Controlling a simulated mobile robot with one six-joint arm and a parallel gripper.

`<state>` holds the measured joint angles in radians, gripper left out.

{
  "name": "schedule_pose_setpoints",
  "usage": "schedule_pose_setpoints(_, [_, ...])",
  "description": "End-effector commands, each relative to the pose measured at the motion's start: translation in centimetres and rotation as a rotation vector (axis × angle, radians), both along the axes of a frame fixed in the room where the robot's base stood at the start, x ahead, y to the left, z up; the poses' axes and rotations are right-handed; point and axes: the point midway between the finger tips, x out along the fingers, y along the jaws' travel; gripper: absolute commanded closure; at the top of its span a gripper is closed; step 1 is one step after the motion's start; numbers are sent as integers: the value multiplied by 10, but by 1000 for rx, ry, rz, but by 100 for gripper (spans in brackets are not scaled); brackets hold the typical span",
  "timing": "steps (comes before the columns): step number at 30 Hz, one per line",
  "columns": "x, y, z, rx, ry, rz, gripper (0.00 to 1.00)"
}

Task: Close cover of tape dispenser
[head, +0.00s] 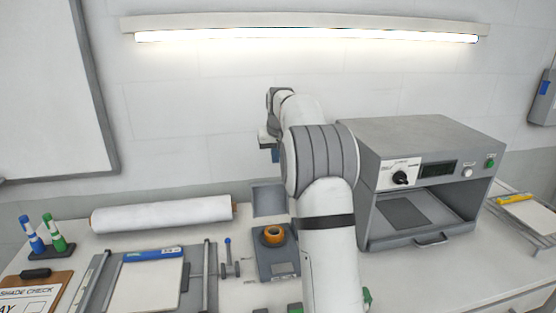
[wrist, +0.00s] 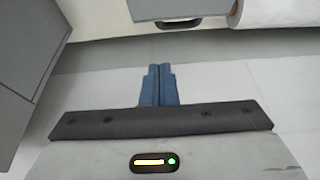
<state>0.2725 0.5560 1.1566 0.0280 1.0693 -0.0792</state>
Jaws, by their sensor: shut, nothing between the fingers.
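The tape dispenser (head: 277,265) is a grey box on the bench, left of my arm, with an orange tape roll (head: 274,235) showing in it. Its grey cover (head: 268,200) stands raised at the back, so it is open. The wrist view shows what looks like the cover's back (wrist: 180,9) at the top edge. My gripper (head: 275,155) has blue fingers and is above and behind the cover, near the wall. In the wrist view the fingers (wrist: 158,72) are shut together, hold nothing and are apart from the cover. My arm hides part of the dispenser's right side.
A white roll (head: 160,215) lies to the left along the wall. A blue-handled lever (head: 228,255) and a cutting board with paper (head: 145,285) are left of the dispenser. The wall is close behind my gripper.

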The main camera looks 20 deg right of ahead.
Motion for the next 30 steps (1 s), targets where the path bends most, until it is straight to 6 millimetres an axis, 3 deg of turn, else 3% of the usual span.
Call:
schedule_pose_setpoints(11, [28, -5, -76, 2, 5, 1, 100])
schedule_pose_setpoints(21, [-5, 2, -64, 0, -1, 1, 100])
schedule_pose_setpoints(30, [-9, 4, -65, 0, 0, 2, 100])
